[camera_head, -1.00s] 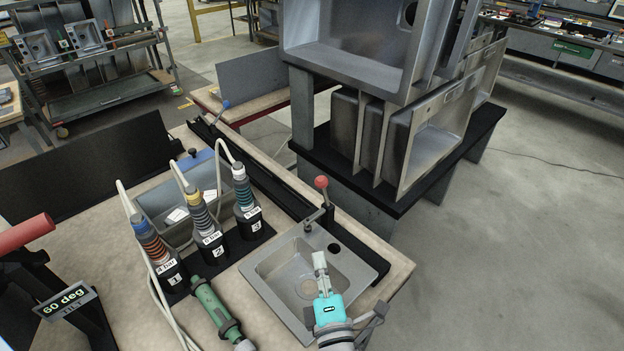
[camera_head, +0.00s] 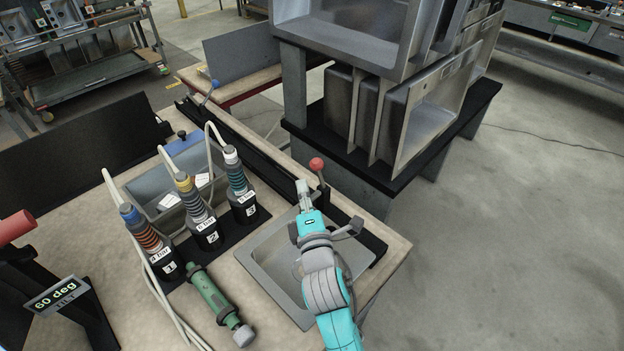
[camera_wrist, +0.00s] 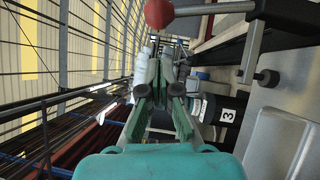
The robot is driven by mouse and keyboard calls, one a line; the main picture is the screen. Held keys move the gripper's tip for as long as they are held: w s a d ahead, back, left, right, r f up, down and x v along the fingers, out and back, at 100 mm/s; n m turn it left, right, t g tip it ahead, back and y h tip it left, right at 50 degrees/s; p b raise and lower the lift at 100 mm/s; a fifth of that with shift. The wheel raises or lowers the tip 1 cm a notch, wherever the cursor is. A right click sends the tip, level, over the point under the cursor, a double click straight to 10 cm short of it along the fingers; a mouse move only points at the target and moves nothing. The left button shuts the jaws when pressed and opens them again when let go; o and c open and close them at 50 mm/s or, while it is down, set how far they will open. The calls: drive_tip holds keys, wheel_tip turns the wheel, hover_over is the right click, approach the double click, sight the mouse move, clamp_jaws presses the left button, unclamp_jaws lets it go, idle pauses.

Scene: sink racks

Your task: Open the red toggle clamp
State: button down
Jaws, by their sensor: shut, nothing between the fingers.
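The red toggle clamp shows its red ball knob (camera_head: 317,164) on an upright handle at the far edge of the sink (camera_head: 254,270). In the wrist view the red knob (camera_wrist: 158,12) is at the top, with its metal bar running right to a dark clamp body (camera_wrist: 285,12); a black-tipped spindle (camera_wrist: 267,78) meets the sink edge. My gripper (camera_head: 302,187) is shut and empty, just left of the handle and slightly below the knob in the head view. In the wrist view my fingers (camera_wrist: 163,57) point toward the knob; contact cannot be told. My arm hides part of the sink and clamp base.
Several numbered tools in black holders, such as tool 3 (camera_head: 240,190), stand left of the sink. A green tool (camera_head: 213,298) lies on the bench. A blue-knobbed lever (camera_head: 214,85) is farther back. Stacked sinks (camera_head: 400,110) stand behind and right.

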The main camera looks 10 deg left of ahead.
sight(315, 168)
drive_tip(key=shift+w+d+r, duration=0.15)
drive_tip(key=shift+w+d, duration=0.25)
drive_tip(key=shift+w, duration=0.3)
drive_tip(key=shift+w+d+r, duration=0.15)
drive_tip(key=shift+w+d, duration=0.25)
drive_tip(key=shift+w, duration=0.3)
drive_tip(key=shift+d+r, duration=0.1)
drive_tip(key=shift+w+d+r+m+g+h, duration=0.3)
drive_tip(key=shift+w+d+r+m+g, duration=0.15)
drive_tip(key=shift+w+m, duration=0.2)
drive_tip(key=w+d+f+m+g, duration=0.1)
drive_tip(key=w+d+m+g, duration=0.5)
drive_tip(key=w+d+m, duration=0.1)
drive_tip(key=shift+w+d+m+y, duration=0.15)
drive_tip(key=shift+w+m+y, duration=0.35)
drive_tip(key=shift+w, duration=0.65)
drive_tip(key=shift+f+g, duration=0.1)
drive_tip(key=shift+g, duration=0.15)
